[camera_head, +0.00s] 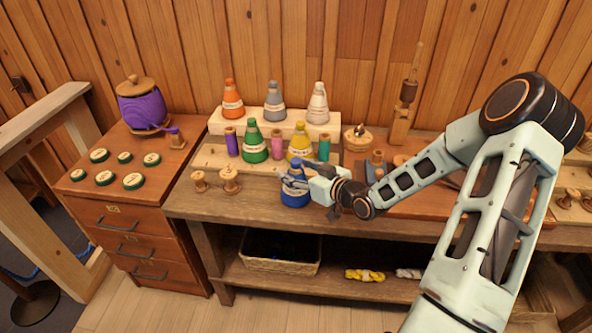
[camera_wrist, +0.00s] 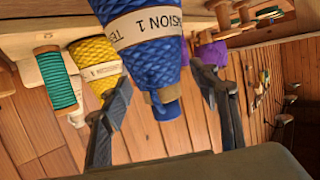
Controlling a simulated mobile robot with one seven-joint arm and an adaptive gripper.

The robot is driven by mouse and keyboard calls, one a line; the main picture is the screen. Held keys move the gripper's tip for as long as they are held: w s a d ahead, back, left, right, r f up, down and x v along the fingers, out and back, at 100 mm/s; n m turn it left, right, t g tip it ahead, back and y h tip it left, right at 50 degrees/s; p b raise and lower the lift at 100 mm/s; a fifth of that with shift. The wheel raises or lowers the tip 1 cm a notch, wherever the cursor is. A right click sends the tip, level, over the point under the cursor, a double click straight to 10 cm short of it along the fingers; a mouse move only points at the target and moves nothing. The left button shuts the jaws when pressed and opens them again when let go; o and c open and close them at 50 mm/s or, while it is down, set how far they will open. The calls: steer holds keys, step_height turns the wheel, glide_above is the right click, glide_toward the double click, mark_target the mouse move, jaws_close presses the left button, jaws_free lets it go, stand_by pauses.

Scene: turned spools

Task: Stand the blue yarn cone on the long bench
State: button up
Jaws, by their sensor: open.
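The blue yarn cone (camera_head: 294,194) with a pale label band is near the front of the long bench (camera_head: 270,208). It looks upright, with its base on the bench top. My gripper (camera_head: 301,183) is at the cone's upper part, coming from the right. In the wrist view the blue cone (camera_wrist: 150,45) appears with its narrow tip downward and its base cut off by the top edge. The open fingers of my gripper (camera_wrist: 160,78) stand on either side of the tip, with a visible gap on both sides.
Behind are a yellow cone (camera_head: 300,145), a green cone (camera_head: 255,145) and thread spools on a stepped rack (camera_head: 210,157). Wooden spools (camera_head: 229,180) stand left of the blue cone. A reddish board (camera_head: 400,205) lies to the right. Bare bench lies between the wooden spools and the cone.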

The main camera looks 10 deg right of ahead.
steer(key=shift+r, duration=0.15)
steer(key=shift+s+d, duration=0.15)
steer(key=shift+s, duration=0.05)
steer(key=v, duration=1.1)
steer(key=shift+s+p, duration=0.25)
steer(key=shift+p, duration=0.05)
steer(key=shift+d+r, duration=0.15)
steer(key=shift+d, duration=0.05)
